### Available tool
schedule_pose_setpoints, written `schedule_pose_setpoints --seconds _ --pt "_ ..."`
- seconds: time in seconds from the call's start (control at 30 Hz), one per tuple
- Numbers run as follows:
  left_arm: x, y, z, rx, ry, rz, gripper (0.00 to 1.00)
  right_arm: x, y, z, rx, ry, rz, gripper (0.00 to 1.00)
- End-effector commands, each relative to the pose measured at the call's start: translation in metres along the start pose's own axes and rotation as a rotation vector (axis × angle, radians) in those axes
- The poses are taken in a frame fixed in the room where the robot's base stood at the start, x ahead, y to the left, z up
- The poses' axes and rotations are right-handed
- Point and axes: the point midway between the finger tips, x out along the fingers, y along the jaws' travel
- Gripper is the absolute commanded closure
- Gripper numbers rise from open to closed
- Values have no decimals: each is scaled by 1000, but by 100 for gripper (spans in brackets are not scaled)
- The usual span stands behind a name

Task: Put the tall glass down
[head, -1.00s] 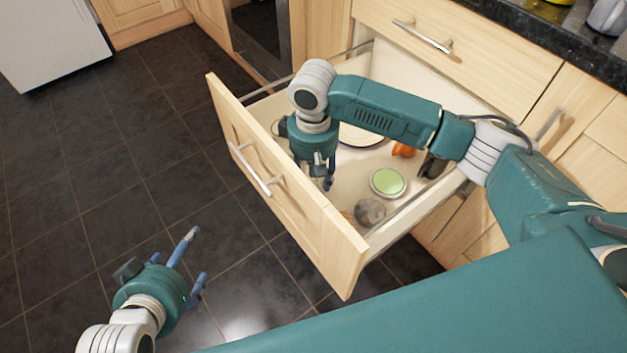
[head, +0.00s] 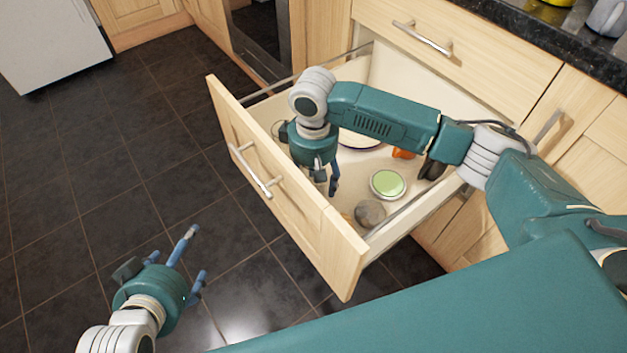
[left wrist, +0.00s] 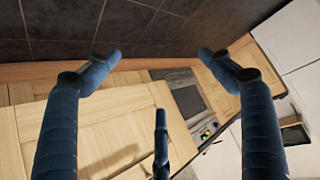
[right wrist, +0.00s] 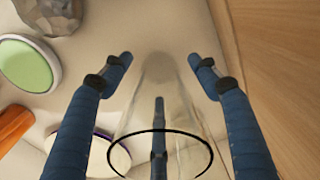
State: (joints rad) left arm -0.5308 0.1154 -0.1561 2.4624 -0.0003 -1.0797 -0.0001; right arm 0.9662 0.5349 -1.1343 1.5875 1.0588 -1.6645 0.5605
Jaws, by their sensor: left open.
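The tall glass (right wrist: 160,104) is clear with a dark rim and stands between the fingers of my right gripper (right wrist: 160,62) in the right wrist view. The fingers look slightly apart from its walls. In the head view my right gripper (head: 326,186) points down inside the open drawer (head: 285,205), near its front panel, and the glass is mostly hidden there. The glass seems to rest on the drawer floor, though its base is faint. My left gripper (head: 192,252) is open and empty over the dark floor; its spread fingers show in the left wrist view (left wrist: 158,55).
The drawer also holds a green-topped round item (head: 387,183), a grey stone-like lump (head: 370,214), an orange thing (head: 403,153) and a blue-rimmed plate (head: 358,139). The drawer's front panel (head: 330,245) stands close to my right gripper. The tiled floor at left is clear.

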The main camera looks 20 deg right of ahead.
Motion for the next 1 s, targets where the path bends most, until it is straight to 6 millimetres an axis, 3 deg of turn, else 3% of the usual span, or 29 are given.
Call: schedule_pose_setpoints --seconds 0.33,0.43,0.77,1.0 --pt "1 0 0 -1 7 0 19 -1 0 0 0 1 1 39" --pt "-1 2 -10 1 41 5 19 -6 0 -1 0 2 1 39" --pt "-23 -7 65 -6 -269 -13 19 -41 0 0 0 1 -1 39" --pt "-56 -12 115 -13 -491 -25 19 -72 0 -1 0 2 0 39"
